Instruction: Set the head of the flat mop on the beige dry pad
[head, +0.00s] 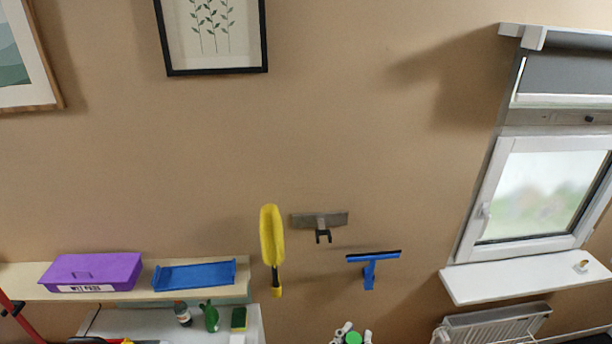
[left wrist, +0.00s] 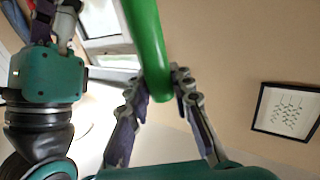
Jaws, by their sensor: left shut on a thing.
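My left gripper (left wrist: 158,78) is shut on a green handle (left wrist: 145,40) in the left wrist view. The round green end of the handle (head: 353,338) shows at the bottom edge of the head view, with the pale fingers of my left gripper (head: 347,331) beside it. The mop's head is in neither view, and neither is the beige dry pad. My right gripper seems to be the purple-fingered part (left wrist: 45,18) at the upper left of the left wrist view. It is cut off, and its opening is unclear.
A shelf (head: 20,281) holds a purple box (head: 112,266) labelled for wet pads and a blue tray (head: 195,274). A yellow duster (head: 271,240), a grey scraper (head: 335,219) and a blue squeegee (head: 370,270) hang on the wall. A windowsill (head: 520,276) juts out at right.

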